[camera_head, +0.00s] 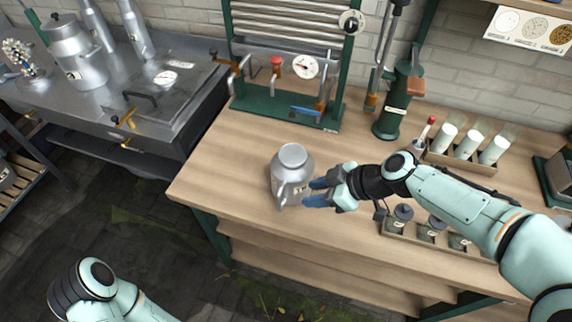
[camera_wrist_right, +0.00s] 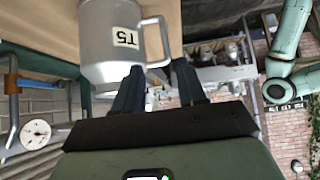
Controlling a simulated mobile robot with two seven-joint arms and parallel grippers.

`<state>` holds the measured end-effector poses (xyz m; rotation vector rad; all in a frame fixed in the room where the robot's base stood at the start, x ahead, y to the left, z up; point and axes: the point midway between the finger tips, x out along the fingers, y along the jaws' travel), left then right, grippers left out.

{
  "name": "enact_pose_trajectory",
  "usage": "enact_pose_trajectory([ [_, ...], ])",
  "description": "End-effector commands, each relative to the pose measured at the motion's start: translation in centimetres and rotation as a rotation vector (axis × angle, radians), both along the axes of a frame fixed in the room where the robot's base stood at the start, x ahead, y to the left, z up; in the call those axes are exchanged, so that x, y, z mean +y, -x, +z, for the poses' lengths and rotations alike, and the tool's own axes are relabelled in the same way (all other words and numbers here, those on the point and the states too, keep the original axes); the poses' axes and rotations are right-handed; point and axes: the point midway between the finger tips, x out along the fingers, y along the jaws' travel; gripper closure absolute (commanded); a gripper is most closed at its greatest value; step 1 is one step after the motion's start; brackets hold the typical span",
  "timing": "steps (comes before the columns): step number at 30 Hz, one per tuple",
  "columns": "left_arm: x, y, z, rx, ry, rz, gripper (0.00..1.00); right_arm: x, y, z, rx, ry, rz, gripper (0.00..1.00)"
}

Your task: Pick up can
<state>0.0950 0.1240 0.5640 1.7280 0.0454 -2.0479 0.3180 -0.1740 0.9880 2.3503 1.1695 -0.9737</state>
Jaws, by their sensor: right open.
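A silver metal can (camera_head: 290,172) with a side handle stands upright near the left front of the wooden table. In the right wrist view the can (camera_wrist_right: 105,50) carries a "T5" label and its handle (camera_wrist_right: 165,40) shows at its right side. My right gripper (camera_head: 318,192) is open at the can's right side. In the wrist view the open fingers (camera_wrist_right: 158,72) lie just short of the handle's lower part, one finger overlapping the can's edge; contact cannot be told. My left gripper is out of view; only part of that arm shows at lower left.
A green gauge rack (camera_head: 285,108) stands behind the can. A tray of white cylinders (camera_head: 468,145) and a tray of dark weights (camera_head: 432,230) are to the right. Another metal can (camera_head: 75,55) stands on the grey bench at left. The table's front edge is close.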

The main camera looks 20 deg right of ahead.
Motion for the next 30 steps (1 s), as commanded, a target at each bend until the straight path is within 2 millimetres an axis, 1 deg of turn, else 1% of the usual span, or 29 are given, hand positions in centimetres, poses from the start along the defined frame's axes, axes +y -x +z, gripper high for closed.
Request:
enact_pose_trajectory([
  [10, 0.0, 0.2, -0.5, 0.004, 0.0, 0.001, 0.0, 3.5, -2.4, -4.5, 0.007, 0.001, 0.005, 0.6],
  [13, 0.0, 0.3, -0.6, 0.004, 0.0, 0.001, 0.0, 4.2, -2.9, -5.3, 0.005, 0.0, 0.003, 0.6],
  [19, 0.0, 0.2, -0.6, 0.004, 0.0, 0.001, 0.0, 5.0, -3.4, -6.3, 0.005, 0.0, 0.002, 0.6],
  [24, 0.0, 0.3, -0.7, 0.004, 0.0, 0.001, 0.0, 6.7, -4.0, -8.2, 0.008, 0.001, 0.003, 0.6],
  [27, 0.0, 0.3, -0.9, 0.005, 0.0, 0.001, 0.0, 7.3, -4.7, -9.1, 0.005, 0.001, 0.001, 0.6],
  [30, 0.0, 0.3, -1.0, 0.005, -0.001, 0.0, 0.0, 7.7, -4.9, -9.5, 0.004, 0.001, 0.001, 0.6],
])
